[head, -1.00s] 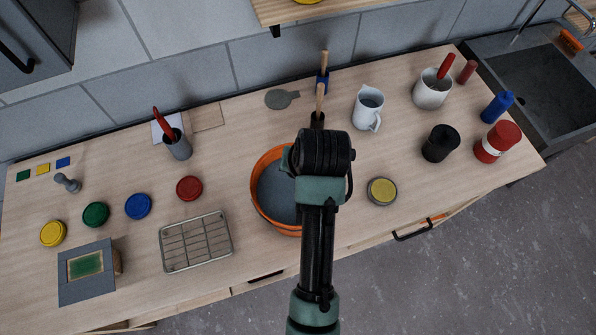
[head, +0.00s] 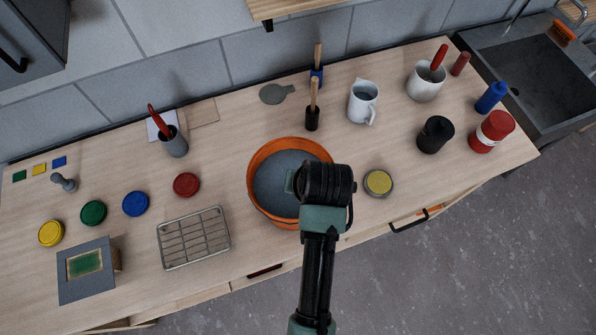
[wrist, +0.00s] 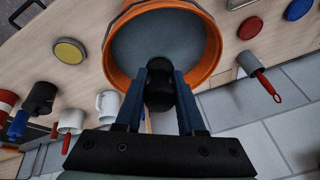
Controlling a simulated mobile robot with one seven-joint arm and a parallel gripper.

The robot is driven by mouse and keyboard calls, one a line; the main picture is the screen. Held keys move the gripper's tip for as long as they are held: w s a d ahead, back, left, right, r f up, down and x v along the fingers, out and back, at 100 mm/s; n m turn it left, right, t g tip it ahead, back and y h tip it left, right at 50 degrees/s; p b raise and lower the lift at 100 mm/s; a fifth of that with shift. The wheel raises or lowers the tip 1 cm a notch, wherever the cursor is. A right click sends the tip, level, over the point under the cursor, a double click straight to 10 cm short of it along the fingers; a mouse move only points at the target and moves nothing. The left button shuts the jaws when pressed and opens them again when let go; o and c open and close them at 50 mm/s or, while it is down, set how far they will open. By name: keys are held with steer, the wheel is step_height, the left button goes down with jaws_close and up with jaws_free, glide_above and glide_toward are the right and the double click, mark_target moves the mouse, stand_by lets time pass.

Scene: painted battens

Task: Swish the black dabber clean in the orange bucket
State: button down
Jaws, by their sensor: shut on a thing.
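The orange bucket (head: 262,158) stands on the counter with grey-blue liquid inside. It fills the top middle of the wrist view (wrist: 113,62). My gripper (wrist: 160,80) is shut on a dark, round-ended thing, which looks like the black dabber (wrist: 159,94), held between its blue fingers. In the wrist view the dabber overlaps the bucket's near rim and opening. In the head view my gripper (head: 291,183) is over the right part of the bucket, and my wrist hides the dabber. I cannot tell whether the dabber touches the liquid.
A black-based tool with a wooden handle (head: 312,117) stands behind the bucket, with a blue one (head: 317,72) beyond. A white jug (head: 362,104) is to the right. A wire rack (head: 194,238) lies left, and a yellow-topped tin (head: 378,183) lies right.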

steer(key=b+x, duration=0.7)
steer(key=x, duration=0.3)
steer(key=shift+f, duration=0.2)
stand_by(0.3)
stand_by(0.4)
